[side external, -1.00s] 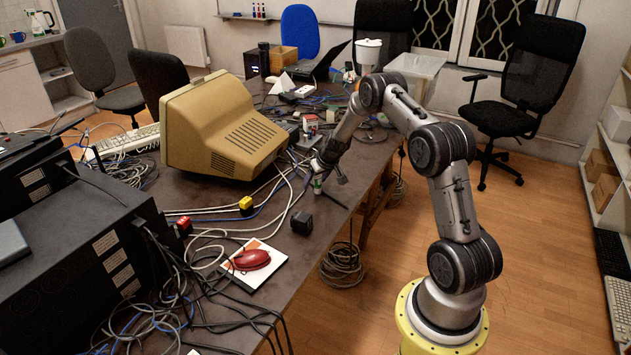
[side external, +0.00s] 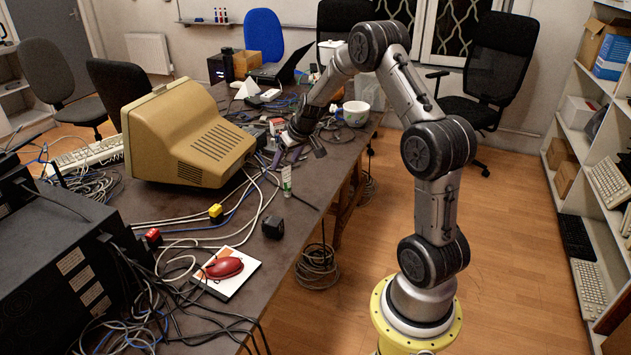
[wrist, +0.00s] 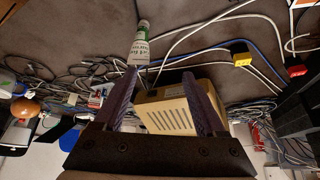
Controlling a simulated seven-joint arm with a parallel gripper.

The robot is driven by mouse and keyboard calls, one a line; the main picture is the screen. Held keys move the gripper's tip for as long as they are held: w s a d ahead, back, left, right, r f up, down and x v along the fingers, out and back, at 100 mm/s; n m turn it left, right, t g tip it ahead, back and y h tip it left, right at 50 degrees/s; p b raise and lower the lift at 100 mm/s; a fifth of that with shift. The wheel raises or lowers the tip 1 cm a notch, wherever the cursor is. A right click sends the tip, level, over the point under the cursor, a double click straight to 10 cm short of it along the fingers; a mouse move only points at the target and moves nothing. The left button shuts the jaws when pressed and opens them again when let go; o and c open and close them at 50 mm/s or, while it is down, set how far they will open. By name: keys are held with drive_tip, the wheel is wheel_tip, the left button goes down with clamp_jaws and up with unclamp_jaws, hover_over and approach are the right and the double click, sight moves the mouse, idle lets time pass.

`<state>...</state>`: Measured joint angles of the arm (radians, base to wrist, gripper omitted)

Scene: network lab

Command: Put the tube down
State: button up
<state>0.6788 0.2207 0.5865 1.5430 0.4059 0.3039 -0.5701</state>
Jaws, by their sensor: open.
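The tube (side external: 287,180) is small and white with a green part. It stands upright on the dark table (side external: 255,270), near the table's right edge. It also shows in the wrist view (wrist: 139,47), beyond the fingertips at the top. My gripper (side external: 298,153) is open and empty, above the tube and apart from it in the side view. Its two purple fingers (wrist: 163,82) are spread wide in the wrist view.
A beige monitor (side external: 190,138) stands left of the tube. Cables run across the table around it. A black cube (side external: 273,227), a yellow plug (side external: 215,212) and a red mouse (side external: 223,267) lie nearer the front.

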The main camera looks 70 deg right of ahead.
drive_tip(key=s+a+r+n+y, duration=0.15)
drive_tip(key=s+a+r, duration=0.25)
drive_tip(key=a+r, duration=0.55)
drive_tip(key=s+a+r+n+y, duration=0.1)
drive_tip(key=s+a+r+n, duration=0.15)
drive_tip(key=a+r, duration=0.65)
drive_tip(key=s+a+f, duration=0.1)
drive_tip(key=s+a, duration=0.5)
drive_tip(key=s, duration=0.4)
drive_tip(key=s+a+f+n, duration=0.1)
drive_tip(key=s+a, duration=0.5)
drive_tip(key=s, duration=0.4)
drive_tip(key=shift+a+f, duration=0.3)
